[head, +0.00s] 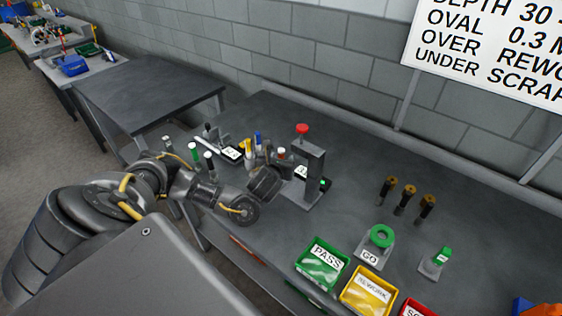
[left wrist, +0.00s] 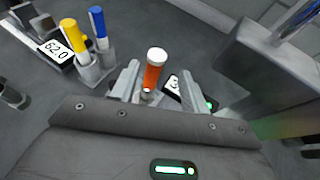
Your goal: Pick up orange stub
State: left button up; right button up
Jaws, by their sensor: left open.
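The orange stub (left wrist: 152,77) is a short upright cylinder with a white cap, standing between the two fingers of my left gripper (left wrist: 158,86) in the left wrist view. The fingers are apart, one on each side of it, and I see a gap to the right finger. In the head view my left gripper (head: 275,164) reaches in from the left, and only the stub's pale top (head: 281,151) shows above it. The stub's foot is partly hidden by the gripper. My right gripper is in neither view.
A grey press (head: 309,172) with a red knob stands just right of the gripper. Yellow (left wrist: 73,36) and blue (left wrist: 98,24) stubs stand close on the left. Green (head: 321,264) and yellow (head: 367,290) trays lie at the bench front.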

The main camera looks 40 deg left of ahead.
aim_at(280, 155)
pick_arm(q)
jog(key=shift+w+a+f, duration=0.15)
jog(key=shift+w+a, duration=0.1)
jog(key=shift+w, duration=0.05)
jog(key=shift+w, duration=0.1)
jog(key=shift+w+a+f, duration=0.2)
jog(key=shift+w+a, duration=0.25)
jog(key=shift+w, duration=0.05)
jog(key=p+x, duration=0.1)
jog(key=x, duration=0.1)
jog(key=shift+w+a, duration=0.2)
jog(key=shift+a, duration=0.15)
jog(key=shift+w+a+f, duration=0.15)
jog(key=shift+w+f, duration=0.25)
jog(key=shift+w, duration=0.05)
jog(key=shift+c, duration=0.5)
grip_shut()
